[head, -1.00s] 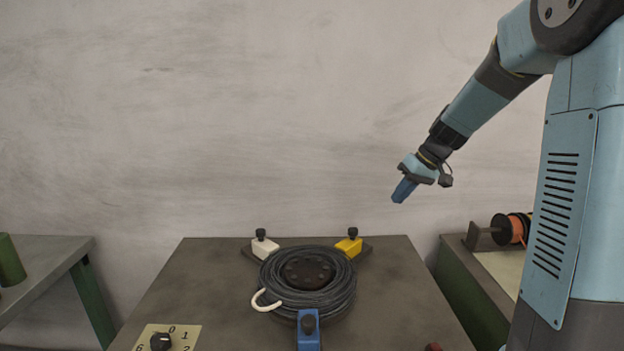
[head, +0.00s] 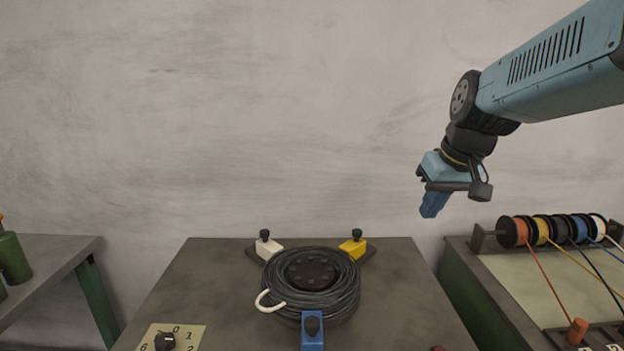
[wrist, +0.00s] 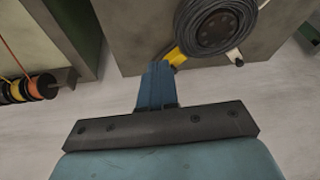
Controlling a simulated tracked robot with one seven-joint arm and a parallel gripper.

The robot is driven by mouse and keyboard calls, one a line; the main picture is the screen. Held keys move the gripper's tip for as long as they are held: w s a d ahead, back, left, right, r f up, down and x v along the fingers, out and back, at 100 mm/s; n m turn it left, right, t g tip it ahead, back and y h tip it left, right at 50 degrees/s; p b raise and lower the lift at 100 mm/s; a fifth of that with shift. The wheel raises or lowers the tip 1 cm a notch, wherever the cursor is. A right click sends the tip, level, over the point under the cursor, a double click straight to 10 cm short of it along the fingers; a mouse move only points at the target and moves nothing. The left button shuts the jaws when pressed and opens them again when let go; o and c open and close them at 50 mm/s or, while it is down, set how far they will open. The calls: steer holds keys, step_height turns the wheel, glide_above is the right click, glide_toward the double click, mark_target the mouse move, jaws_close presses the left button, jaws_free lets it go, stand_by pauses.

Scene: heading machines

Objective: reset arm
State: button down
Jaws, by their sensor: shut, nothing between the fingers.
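My gripper (head: 432,211) hangs in the air in front of the wall, above and to the right of the machine table in the head view. Its blue fingers are shut with nothing between them. In the wrist view the shut fingers (wrist: 158,72) point toward the table's edge, near the yellow clamp (wrist: 176,56), and hold nothing. My arm comes in from the right with its wrist bent downward.
A coil of dark cable (head: 340,299) lies on the table (head: 215,285) between white (head: 266,246), yellow (head: 353,245) and blue (head: 312,330) clamps. A numbered dial (head: 165,341) is at front left. Several wire spools (head: 542,229) stand on the right bench. A green bottle (head: 12,258) is on the left bench.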

steer(key=s+d+m+t+h, duration=0.1)
steer(key=s, duration=1)
steer(key=shift+d+f+m+t+h, duration=0.2)
steer(key=shift+f+m+t+h, duration=0.1)
steer(key=shift+f+m+t, duration=0.1)
